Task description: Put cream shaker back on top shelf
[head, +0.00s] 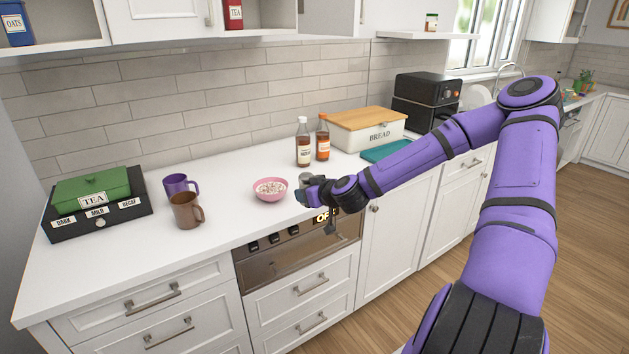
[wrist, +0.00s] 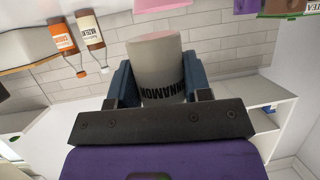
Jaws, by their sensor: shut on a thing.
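The cream shaker (wrist: 160,62) is a pale, grey-cream cylinder with dark lettering that partly reads "NNAMON". My gripper (wrist: 158,78) is shut on it, one blue finger on each side, in the wrist view. In the head view my gripper (head: 306,194) is at the counter's front edge, just right of the pink bowl; only a small part of the shaker (head: 305,177) shows there. An open wall shelf (head: 60,46) at the upper left holds a blue oats tin and a red tea tin.
Two syrup bottles (head: 303,143) and a bread box (head: 368,130) stand behind my gripper. Both shelves have bare stretches.

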